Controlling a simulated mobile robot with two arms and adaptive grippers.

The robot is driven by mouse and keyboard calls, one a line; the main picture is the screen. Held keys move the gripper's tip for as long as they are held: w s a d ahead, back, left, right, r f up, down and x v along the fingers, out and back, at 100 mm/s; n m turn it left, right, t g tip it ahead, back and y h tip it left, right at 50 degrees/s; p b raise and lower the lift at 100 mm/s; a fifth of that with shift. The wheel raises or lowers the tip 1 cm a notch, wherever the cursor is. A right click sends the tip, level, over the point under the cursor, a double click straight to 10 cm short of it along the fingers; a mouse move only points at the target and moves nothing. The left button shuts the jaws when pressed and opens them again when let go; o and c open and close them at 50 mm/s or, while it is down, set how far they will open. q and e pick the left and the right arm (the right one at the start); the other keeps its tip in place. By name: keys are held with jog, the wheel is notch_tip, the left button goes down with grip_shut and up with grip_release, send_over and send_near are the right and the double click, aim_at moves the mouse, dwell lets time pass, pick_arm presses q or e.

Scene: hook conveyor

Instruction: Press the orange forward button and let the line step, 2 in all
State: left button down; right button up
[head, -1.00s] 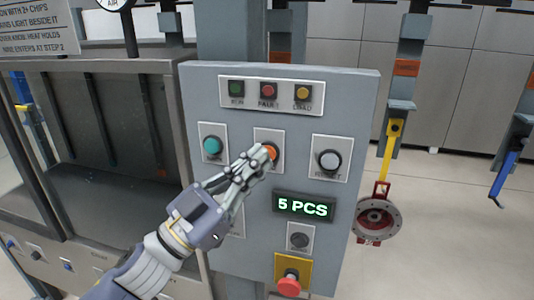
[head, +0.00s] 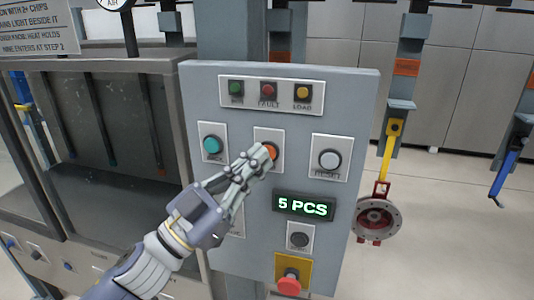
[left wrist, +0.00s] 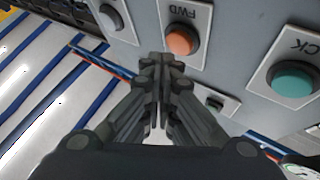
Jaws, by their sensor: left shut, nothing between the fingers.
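The orange forward button (head: 270,151) sits on the grey control panel (head: 205,90), partly hidden behind my fingertips in the head view. In the left wrist view the orange button (left wrist: 182,40) is labelled FWD and shows whole. My left gripper (head: 261,158) is shut and empty, with its fingertips right at the button in the head view. In the left wrist view the fingertips (left wrist: 160,58) appear just short of the button's edge; I cannot tell whether they touch it. The display (head: 304,206) reads 5 PCS. My right gripper is not in view.
A teal button (head: 212,146) is left of the orange one and a white reset button (head: 330,159) right. A red emergency stop (head: 289,286) is below. A round flanged part (head: 379,219) hangs from a yellow hook (head: 389,155) right of the panel.

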pick_arm(q)
jog(key=shift+w, duration=0.1)
jog(key=shift+w+d, duration=0.15)
jog(key=shift+w, duration=0.15)
